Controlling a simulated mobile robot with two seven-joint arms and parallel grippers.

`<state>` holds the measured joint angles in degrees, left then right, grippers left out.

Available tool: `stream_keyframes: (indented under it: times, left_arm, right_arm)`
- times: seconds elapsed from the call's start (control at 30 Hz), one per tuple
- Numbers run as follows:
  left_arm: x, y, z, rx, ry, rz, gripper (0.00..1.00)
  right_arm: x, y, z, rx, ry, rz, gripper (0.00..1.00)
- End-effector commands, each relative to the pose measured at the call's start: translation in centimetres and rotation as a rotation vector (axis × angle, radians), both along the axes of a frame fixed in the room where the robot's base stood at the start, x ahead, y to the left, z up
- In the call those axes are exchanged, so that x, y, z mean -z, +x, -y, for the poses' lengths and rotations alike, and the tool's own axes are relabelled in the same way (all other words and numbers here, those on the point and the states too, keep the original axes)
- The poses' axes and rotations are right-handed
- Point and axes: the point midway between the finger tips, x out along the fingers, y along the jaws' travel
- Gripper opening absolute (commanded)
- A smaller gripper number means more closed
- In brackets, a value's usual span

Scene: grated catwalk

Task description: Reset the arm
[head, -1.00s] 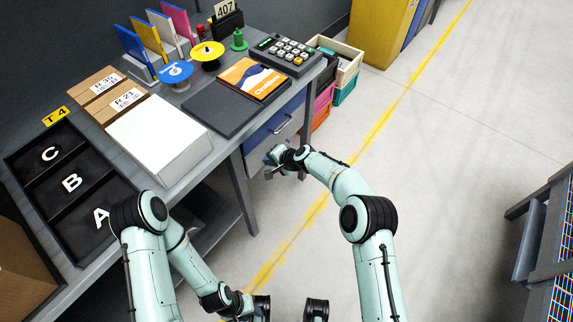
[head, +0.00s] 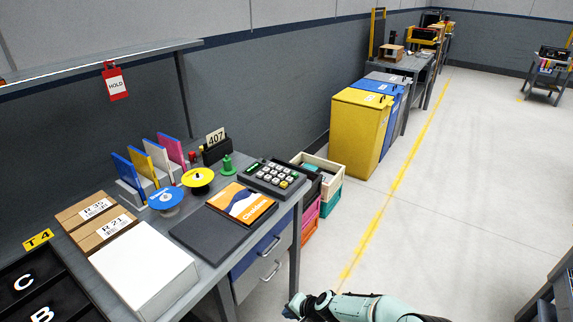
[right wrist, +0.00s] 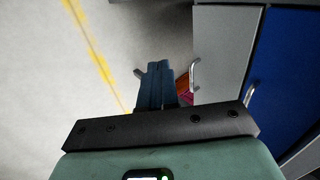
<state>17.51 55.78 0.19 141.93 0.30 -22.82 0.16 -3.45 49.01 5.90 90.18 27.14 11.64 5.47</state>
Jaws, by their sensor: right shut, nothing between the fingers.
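My right arm (head: 375,308) shows at the bottom of the head view, reaching left, with its gripper (head: 292,308) low beside the desk's drawers. In the right wrist view the right gripper (right wrist: 160,66) has its two dark fingers together with nothing between them. Beside the fingers are a grey drawer front (right wrist: 222,50) with a metal handle and a blue drawer front (right wrist: 285,85). My left arm and gripper are out of view.
The desk (head: 218,272) holds a white paper stack (head: 145,268), a dark folder, an orange book (head: 242,203) and a keypad device (head: 273,178). Crates (head: 322,185) stand beyond it. A yellow bin (head: 358,130) stands farther back.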

Motion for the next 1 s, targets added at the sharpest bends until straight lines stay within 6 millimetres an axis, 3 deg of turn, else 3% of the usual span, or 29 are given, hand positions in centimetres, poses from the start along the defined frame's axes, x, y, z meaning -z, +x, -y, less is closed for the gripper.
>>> stream_keyframes:
  times: [0.1, 0.23, 0.4, 0.5, 0.6, 0.7, 1.0]
  left_arm:
    - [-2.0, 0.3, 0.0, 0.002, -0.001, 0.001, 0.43]
    - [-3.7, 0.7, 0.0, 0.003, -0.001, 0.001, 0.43]
    - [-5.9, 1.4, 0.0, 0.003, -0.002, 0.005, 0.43]
    - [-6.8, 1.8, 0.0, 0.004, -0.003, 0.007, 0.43]
    - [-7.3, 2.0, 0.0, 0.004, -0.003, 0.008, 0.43]
    - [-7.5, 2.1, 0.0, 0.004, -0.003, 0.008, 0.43]
    - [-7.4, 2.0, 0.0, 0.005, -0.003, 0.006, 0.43]
  right_arm:
    - [5.0, -6.7, 4.4, -0.034, -0.120, -0.094, 0.00]
    - [8.6, -15.0, 8.2, -0.098, -0.217, -0.181, 0.00]
    - [9.2, -26.3, 11.2, -0.196, -0.267, -0.280, 0.00]
    - [8.3, -31.2, 11.8, -0.242, -0.264, -0.316, 0.00]
    - [7.3, -34.2, 11.8, -0.270, -0.252, -0.335, 0.00]
    - [6.8, -35.6, 11.8, -0.283, -0.245, -0.342, 0.00]
    - [6.9, -35.9, 11.8, -0.286, -0.243, -0.345, 0.00]
